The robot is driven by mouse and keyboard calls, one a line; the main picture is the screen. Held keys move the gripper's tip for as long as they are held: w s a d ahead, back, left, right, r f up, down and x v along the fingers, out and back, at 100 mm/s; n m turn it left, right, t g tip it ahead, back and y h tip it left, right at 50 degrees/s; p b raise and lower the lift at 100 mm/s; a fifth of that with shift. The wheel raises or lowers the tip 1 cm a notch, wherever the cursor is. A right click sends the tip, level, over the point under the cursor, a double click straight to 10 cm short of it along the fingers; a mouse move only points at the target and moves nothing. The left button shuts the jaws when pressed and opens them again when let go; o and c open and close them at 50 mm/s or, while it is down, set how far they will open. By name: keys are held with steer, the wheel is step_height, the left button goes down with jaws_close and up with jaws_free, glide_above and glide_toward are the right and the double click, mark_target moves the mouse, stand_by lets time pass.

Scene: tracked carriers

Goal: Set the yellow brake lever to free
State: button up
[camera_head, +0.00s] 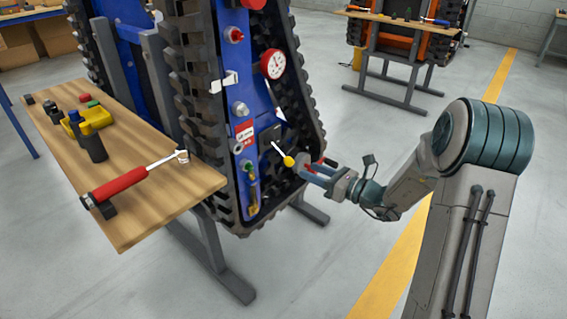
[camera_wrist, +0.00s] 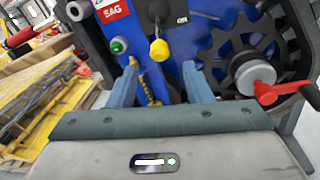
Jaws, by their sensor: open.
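The brake lever is a thin light rod with a yellow knob (camera_head: 289,161) on the blue side panel of the tracked carrier (camera_head: 222,110). In the wrist view the yellow knob (camera_wrist: 159,50) hangs in front of the blue panel, above and between my finger tips. My gripper (camera_head: 306,174) is to the right of and slightly below the knob in the head view. In the wrist view my gripper (camera_wrist: 160,78) has its two blue fingers apart with nothing held between them. I cannot tell the exact gap to the knob.
A red crank handle (camera_wrist: 265,92) sits right of my fingers.

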mark_target(284, 160)
steer(key=b+x, duration=0.1)
steer(key=x, duration=0.9)
steer(key=shift+w+a, duration=0.1)
steer(key=shift+a, duration=0.05)
jaws_close()
